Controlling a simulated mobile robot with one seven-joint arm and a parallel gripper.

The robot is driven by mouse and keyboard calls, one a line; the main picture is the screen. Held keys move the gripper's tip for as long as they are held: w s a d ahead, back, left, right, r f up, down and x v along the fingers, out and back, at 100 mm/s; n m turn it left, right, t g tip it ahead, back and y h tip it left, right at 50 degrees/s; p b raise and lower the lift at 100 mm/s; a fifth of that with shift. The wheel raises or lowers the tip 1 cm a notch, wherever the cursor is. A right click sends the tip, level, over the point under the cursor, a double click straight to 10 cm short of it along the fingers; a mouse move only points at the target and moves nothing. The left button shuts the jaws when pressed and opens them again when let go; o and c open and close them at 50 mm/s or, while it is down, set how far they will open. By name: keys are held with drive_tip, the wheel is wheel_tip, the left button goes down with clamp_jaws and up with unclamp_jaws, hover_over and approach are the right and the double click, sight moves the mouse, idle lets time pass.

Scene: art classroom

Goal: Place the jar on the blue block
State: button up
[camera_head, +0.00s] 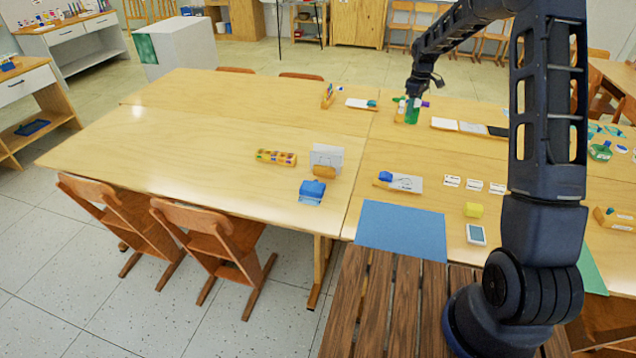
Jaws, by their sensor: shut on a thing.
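My gripper (413,88) is at the far side of the right-hand table, pointing down. It is shut on a small green thing (412,112), which looks like the jar. The jaws partly hide it, and I cannot tell whether it touches the table. A blue block-like thing (312,188) lies near the front of the left table, well to the left of and nearer than my gripper. A smaller blue thing (385,176) sits by a white card on the right table. I cannot tell for sure which is the blue block.
Near the gripper stand a wooden holder (400,112) and a purple item. A white card stand (325,160) is behind the blue block-like thing. A blue mat (400,230), yellow cylinder (473,210) and phone-like device (476,234) lie in front. The left table (170,150) is mostly clear.

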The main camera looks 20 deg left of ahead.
drive_tip(key=s+a+r+n, duration=0.1)
drive_tip(key=s+a+n, duration=0.4)
drive_tip(key=a, duration=0.5)
drive_tip(key=s+a+r+n, duration=0.1)
drive_tip(key=s+a+n, duration=0.1)
drive_tip(key=s+a, duration=0.65)
drive_tip(key=r+n, duration=0.1)
drive_tip(key=n, duration=0.6)
hover_over(313, 186)
wheel_tip(313, 186, down, 19)
drive_tip(key=shift+f, duration=0.2)
drive_tip(key=shift+f, duration=0.15)
drive_tip(key=o, duration=1.2)
drive_tip(key=shift+c, duration=0.2)
wheel_tip(313, 186, up, 12)
drive_tip(key=shift+r, duration=0.2)
